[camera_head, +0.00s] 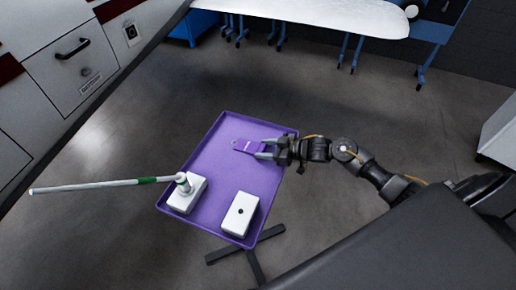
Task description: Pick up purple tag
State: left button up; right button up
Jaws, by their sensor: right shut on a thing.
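The purple tag (254,147) is a small flat piece with a light mark and a hole near one end. It shows over the upper right part of the purple tray (213,156). My right gripper (266,149) comes in from the right and is shut on the tag's right end. I cannot tell whether the tag touches the tray or is held just above it. My left gripper is not in view.
A white box with a green-and-white rod (112,184) stands on the tray's lower left; the rod reaches far left past the rim. A white block (240,214) lies at the lower right. White cabinets (72,70) stand left, a white-topped table (330,14) behind.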

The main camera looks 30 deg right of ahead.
jog(key=shift+r+b, duration=0.35)
jog(key=shift+r, duration=0.2)
jog(key=r, duration=0.2)
jog(key=shift+s+a+r+b, duration=0.15)
jog(key=shift+a+r+b, duration=0.15)
jog(key=shift+r+b, duration=0.1)
jog(key=s+a+r, duration=0.6)
jog(key=a+r, duration=0.3)
jog(key=a, duration=0.2)
jog(key=shift+s+a+b, duration=0.3)
jog(key=shift+a+b, duration=0.05)
jog(key=shift+b, duration=0.05)
jog(key=shift+r, duration=0.1)
